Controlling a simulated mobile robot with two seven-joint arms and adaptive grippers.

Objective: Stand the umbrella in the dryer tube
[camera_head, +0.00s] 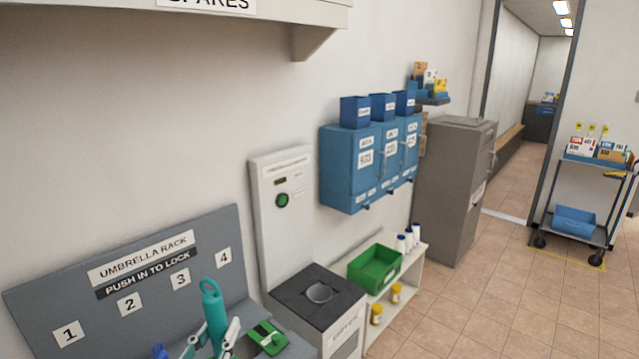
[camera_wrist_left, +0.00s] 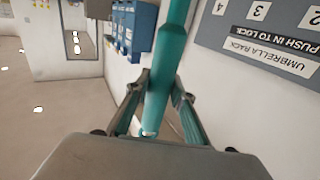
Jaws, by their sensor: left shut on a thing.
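The teal umbrella (camera_head: 213,305) stands roughly upright at the bottom of the head view, its looped handle on top and its lower part out of frame. My left gripper (camera_head: 211,342) is shut around its shaft. In the left wrist view the umbrella (camera_wrist_left: 172,45) runs between the two fingers (camera_wrist_left: 156,93). The dryer tube (camera_head: 321,292) is a round opening in the dark top of a white unit, to the right of the umbrella and apart from it. A tall white panel with a green button (camera_head: 282,200) rises behind it. My right gripper is not in view.
The grey umbrella rack (camera_head: 215,232), numbered 1 to 4, is behind the gripper. A green piece (camera_head: 265,338) lies between umbrella and dryer. A green bin (camera_head: 375,267) and bottles sit on a low shelf right of the dryer. Blue boxes (camera_head: 350,180) hang above.

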